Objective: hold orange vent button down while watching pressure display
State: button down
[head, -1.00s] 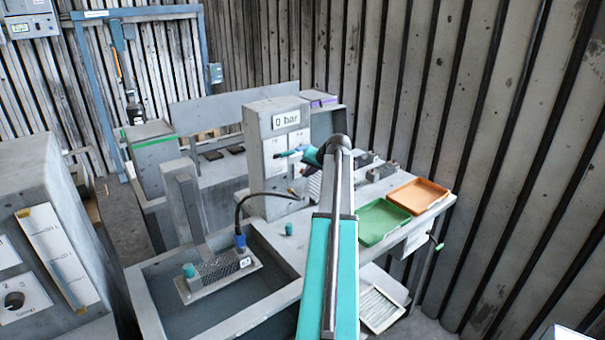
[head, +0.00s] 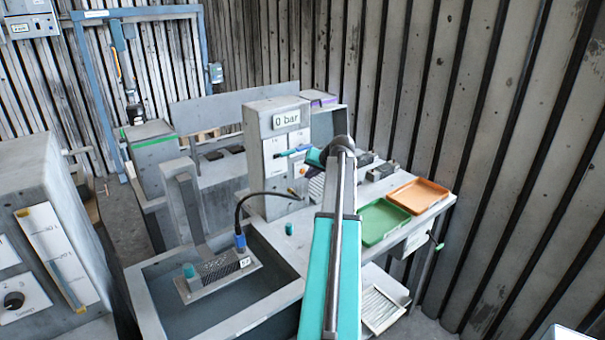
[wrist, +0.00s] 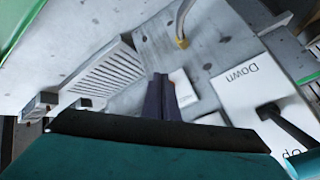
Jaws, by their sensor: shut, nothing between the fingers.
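The pressure display (head: 287,118) on top of the grey panel housing (head: 258,150) reads "0 bar" in the head view. In the wrist view the dark fingers of my gripper (wrist: 160,90) are shut together and empty. A small orange spot (head: 300,171) shows on the lower right plate, partly behind my wrist; it may be the vent button, but it is too small to be sure. No orange button is clear in the wrist view. Contact between fingers and panel cannot be told.
In the wrist view, a plate marked "Down" (wrist: 245,90) with a black lever is right of the fingers, and a slotted grille (wrist: 108,72) is left. A green tray (head: 383,222) and an orange tray (head: 418,195) lie on the bench. A water basin (head: 215,325) stands in front.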

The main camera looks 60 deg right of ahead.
jog(key=s, duration=0.1)
jog(key=s+a, duration=0.1)
jog(key=s, duration=0.2)
jog(key=shift+s+a, duration=0.3)
jog(key=shift+s, duration=0.1)
dwell(0.5)
dwell(0.5)
